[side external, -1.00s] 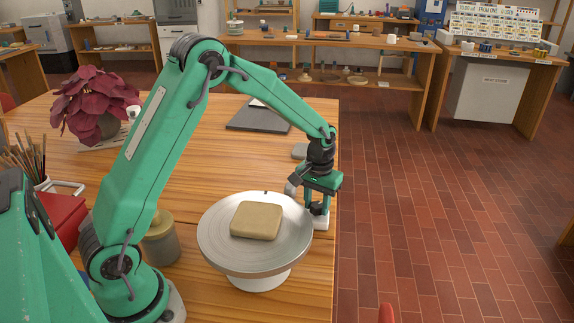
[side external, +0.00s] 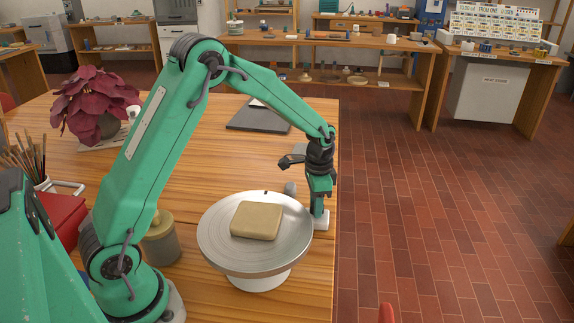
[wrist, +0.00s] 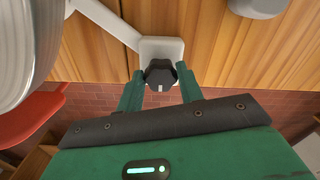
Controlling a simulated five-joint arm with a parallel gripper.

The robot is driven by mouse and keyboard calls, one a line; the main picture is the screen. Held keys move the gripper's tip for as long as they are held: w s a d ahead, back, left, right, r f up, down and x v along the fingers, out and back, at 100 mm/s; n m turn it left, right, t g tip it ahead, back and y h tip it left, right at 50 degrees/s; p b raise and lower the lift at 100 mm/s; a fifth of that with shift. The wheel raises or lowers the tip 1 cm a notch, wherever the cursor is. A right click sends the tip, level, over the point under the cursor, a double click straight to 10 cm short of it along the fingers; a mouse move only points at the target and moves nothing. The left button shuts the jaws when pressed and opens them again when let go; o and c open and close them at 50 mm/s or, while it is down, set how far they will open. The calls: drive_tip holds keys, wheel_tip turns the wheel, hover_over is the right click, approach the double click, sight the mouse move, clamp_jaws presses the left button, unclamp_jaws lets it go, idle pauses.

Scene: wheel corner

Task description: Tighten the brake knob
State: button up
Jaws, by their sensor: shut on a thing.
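The brake knob (wrist: 157,74) is dark, with a pale mark on its near side, and sits on a white block (wrist: 162,47) in the wrist view. My gripper (wrist: 160,80) is shut on the knob, one green finger on each side. In the side external view my gripper (side external: 318,208) points down beside the right rim of the wheel (side external: 215,246), above the white block (side external: 321,223). The knob cannot be made out there. The wheel's silver disc bears a tan square slab (side external: 257,220). A pale arm joins the block to the wheel side in the wrist view.
The wooden table (side external: 190,185) ends just right of the block, with brick floor beyond. A lidded jar (side external: 161,243) stands left of the wheel. A dark board (side external: 258,117) lies farther back, and a potted red-leaved plant (side external: 95,105) stands at the back left.

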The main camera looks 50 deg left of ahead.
drive_tip(key=shift+r+m, duration=0.15)
drive_tip(key=shift+m, duration=0.35)
drive_tip(key=o, duration=1)
wheel_tip(320, 180, up, 7)
drive_tip(key=shift+r, duration=0.35)
drive_tip(key=shift+r, duration=0.1)
